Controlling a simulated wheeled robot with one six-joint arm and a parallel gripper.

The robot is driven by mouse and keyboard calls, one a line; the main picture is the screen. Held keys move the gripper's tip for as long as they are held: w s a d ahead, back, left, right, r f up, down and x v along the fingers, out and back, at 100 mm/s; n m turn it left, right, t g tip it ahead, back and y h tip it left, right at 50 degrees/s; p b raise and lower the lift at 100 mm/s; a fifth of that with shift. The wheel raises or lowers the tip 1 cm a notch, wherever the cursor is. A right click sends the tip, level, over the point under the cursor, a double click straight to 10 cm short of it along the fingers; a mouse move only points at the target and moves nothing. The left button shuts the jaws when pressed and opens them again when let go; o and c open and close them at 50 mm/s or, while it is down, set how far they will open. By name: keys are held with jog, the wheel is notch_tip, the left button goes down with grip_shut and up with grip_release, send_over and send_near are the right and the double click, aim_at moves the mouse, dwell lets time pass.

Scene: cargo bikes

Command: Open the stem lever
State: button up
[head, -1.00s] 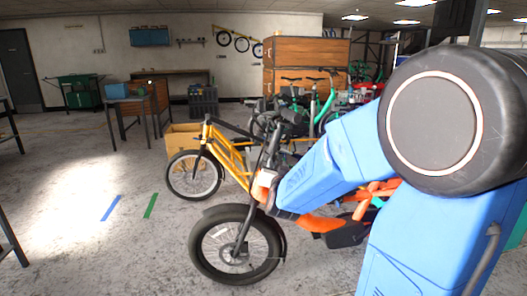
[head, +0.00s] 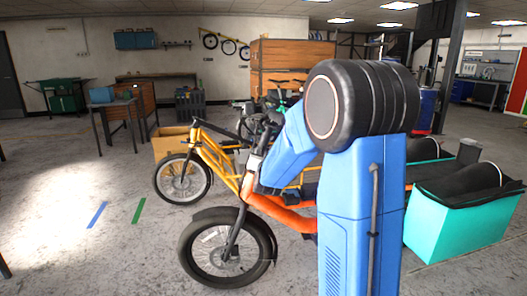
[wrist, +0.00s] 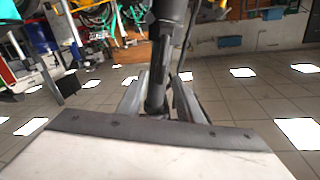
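The orange cargo bike (head: 275,208) stands in the middle of the head view, its front wheel towards the lower left. My arm covers its handlebars and much of its stem, and I cannot make out the stem lever. In the wrist view a dark upright post (wrist: 167,22), which looks like the stem, runs down between the fingers of my gripper (wrist: 160,78). The fingers stand apart on either side of it. I see no clear grip on it. My gripper is hidden behind my arm in the head view.
A yellow bike (head: 213,155) stands close behind the orange one. A teal cargo box (head: 450,220) is at the right, beyond my arm. A workbench (head: 120,105) stands at the back left. The floor at the left is clear.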

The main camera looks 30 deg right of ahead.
aim_at(264, 150)
jog(key=shift+x, duration=1.95)
grip_shut()
